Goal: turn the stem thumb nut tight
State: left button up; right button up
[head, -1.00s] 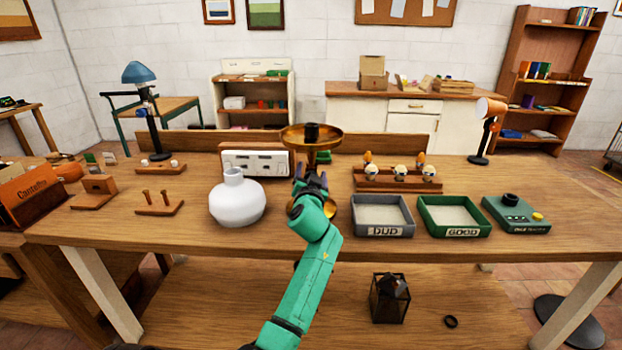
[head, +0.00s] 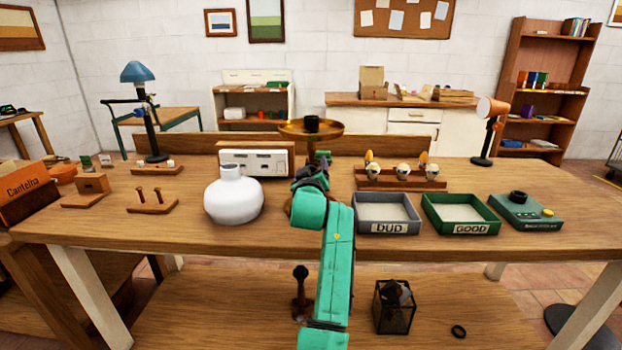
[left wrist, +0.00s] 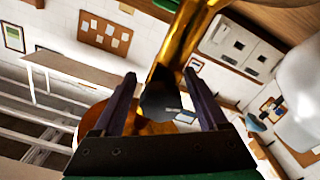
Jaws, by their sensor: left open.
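A brass lamp or stand with a wide dish (head: 290,130) stands on the workbench, a short black piece (head: 312,124) at the dish's centre. In the left wrist view its brass stem (left wrist: 190,35) runs down toward a dark faceted nut (left wrist: 160,95), which looks like the thumb nut. My left gripper (head: 312,172) is at the stem below the dish. In the left wrist view its two fingers (left wrist: 163,100) stand apart on either side of the nut, with gaps showing. In the head view the gripper and arm hide the nut and the lower stem. My right gripper is not in view.
A white round vase (head: 233,197) stands close left of my arm. A white panel box (head: 255,162) is behind it. A rack of bulbs (head: 400,181), the DUD tray (head: 388,228), the GOOD tray (head: 470,228) and a green tester (head: 525,212) stand to the right.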

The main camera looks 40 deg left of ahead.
pick_arm(q)
jog(key=c, duration=0.7)
jog(key=shift+r+m+p, duration=0.15)
jog(key=shift+m+p, duration=0.55)
jog(key=shift+m, duration=0.3)
jog(key=shift+m+p, duration=0.75)
jog(key=shift+m, duration=0.65)
